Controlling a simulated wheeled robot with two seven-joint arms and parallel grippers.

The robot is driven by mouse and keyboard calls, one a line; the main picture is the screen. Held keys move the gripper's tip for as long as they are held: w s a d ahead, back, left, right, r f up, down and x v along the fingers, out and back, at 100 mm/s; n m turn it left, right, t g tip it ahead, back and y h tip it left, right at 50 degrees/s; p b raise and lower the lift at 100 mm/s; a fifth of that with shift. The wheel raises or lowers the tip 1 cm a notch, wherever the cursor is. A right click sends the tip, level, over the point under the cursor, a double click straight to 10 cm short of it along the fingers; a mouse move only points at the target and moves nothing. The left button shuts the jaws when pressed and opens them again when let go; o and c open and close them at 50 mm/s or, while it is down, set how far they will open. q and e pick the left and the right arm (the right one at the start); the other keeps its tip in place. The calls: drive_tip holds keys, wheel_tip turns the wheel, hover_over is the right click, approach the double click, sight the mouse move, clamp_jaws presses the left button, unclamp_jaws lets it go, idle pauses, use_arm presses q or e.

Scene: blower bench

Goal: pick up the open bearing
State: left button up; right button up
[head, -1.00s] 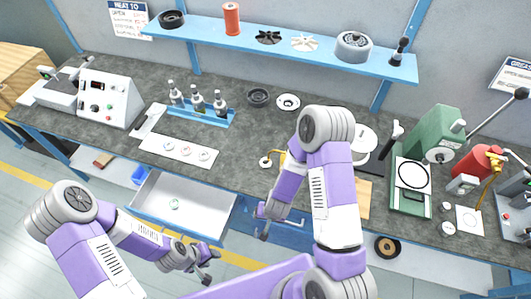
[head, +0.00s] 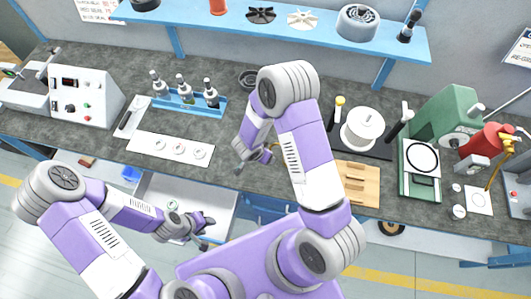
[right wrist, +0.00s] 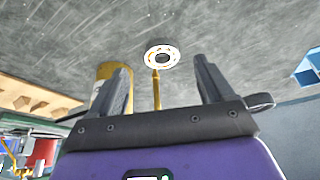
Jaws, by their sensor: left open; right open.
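The open bearing (right wrist: 162,55), a pale ring with orange-brown parts showing between its rims, lies on the grey bench in the right wrist view. It is just beyond my right gripper (right wrist: 160,68), whose two fingers are apart with nothing held. A thin brass-coloured rod (right wrist: 156,90) shows between the fingers, below the ring. In the head view my right gripper (head: 253,162) is low over the middle front of the bench, and I cannot make out the bearing there. My left gripper (head: 206,230) is open and empty above the open drawer.
A white strip (head: 145,149) with several rings lies left of my right gripper. A blue bottle rack (head: 187,109) stands behind it. A wooden block (head: 357,186) and a white pot (head: 362,128) are to the right. The drawer (head: 221,208) stands open below the bench.

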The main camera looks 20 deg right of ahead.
drive_tip(key=b+x, duration=0.1)
drive_tip(key=x, duration=0.4)
drive_tip(key=shift+w+d+r, duration=0.1)
drive_tip(key=shift+w+d, duration=0.05)
drive_tip(key=c, duration=1.2)
